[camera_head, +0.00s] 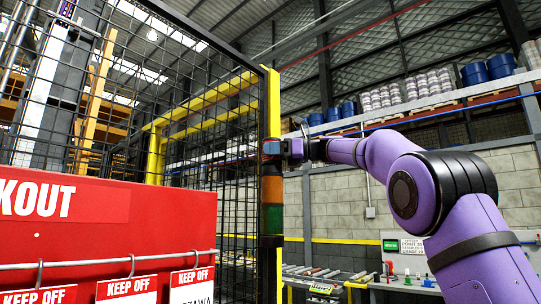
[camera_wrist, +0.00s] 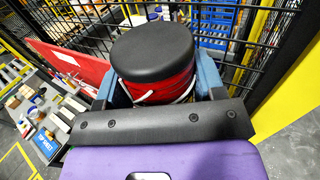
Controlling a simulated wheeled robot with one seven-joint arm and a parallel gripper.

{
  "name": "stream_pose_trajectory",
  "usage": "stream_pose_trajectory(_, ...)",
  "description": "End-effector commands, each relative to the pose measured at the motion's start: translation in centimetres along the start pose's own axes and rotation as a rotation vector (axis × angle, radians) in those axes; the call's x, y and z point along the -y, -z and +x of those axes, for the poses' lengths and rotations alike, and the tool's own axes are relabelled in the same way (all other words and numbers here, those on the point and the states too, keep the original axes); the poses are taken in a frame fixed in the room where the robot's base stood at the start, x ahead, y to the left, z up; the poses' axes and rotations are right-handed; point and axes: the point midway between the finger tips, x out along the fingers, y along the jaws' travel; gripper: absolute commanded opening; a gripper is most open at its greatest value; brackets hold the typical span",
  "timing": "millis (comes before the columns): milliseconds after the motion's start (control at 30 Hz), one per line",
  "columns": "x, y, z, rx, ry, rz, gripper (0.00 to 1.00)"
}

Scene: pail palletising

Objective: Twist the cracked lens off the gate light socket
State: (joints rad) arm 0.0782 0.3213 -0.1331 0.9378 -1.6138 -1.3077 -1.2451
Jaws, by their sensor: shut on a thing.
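The gate light is a stacked column on the yellow gate post, with an orange section (camera_head: 272,190) above a green section (camera_head: 272,219). At its top is the red lens (camera_head: 271,169), mostly covered by my gripper in the head view. My gripper (camera_head: 272,148) reaches it from the right. In the wrist view the lens (camera_wrist: 160,88) is red with a black round cap (camera_wrist: 152,50) and pale curved lines on its side. The blue fingers of my gripper (camera_wrist: 158,88) are shut on it from both sides. The socket under the lens is hidden.
A black mesh fence (camera_head: 225,160) and yellow gate post (camera_head: 273,90) stand close beside my gripper. A red lockout board (camera_head: 110,230) with hanging "KEEP OFF" tags fills the lower left. A bench (camera_head: 345,280) with parts stands behind, below the block wall.

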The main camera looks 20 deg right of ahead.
Motion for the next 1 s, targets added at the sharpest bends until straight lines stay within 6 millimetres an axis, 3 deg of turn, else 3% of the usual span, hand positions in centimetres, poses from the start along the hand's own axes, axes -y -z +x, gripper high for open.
stream_pose_trajectory(1000, 0.0, -2.1, 0.0, -0.001, 0.000, 0.000, 0.38)
